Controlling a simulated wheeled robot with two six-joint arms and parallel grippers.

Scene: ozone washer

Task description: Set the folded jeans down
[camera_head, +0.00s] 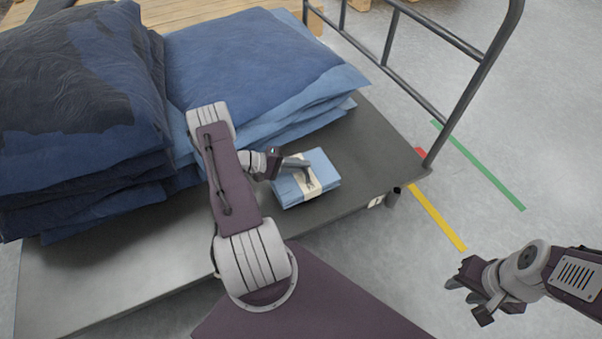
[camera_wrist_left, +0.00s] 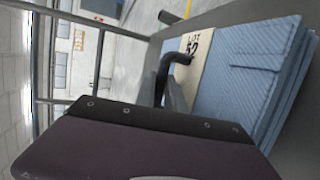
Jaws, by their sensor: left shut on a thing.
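The folded jeans (camera_head: 318,171) are a small light-blue stack with a cream paper band around it. They are on or just above the grey cart deck (camera_head: 385,150), near its right corner; I cannot tell if they touch it. My left gripper (camera_head: 296,163) is shut on the folded jeans at the band. In the left wrist view the folded jeans (camera_wrist_left: 245,65) fill the right side, and the band reads "LOT" with a partly hidden number. A dark finger of my left gripper (camera_wrist_left: 172,75) lies across the band. My right gripper (camera_head: 472,292) is empty with its fingers apart, over the floor at lower right.
Large stacks of dark-blue (camera_head: 75,90) and mid-blue (camera_head: 255,60) folded denim cover the left and back of the deck. A grey tube rail (camera_head: 470,85) rises along the far right side. Bare deck shows around the folded jeans and at front left.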

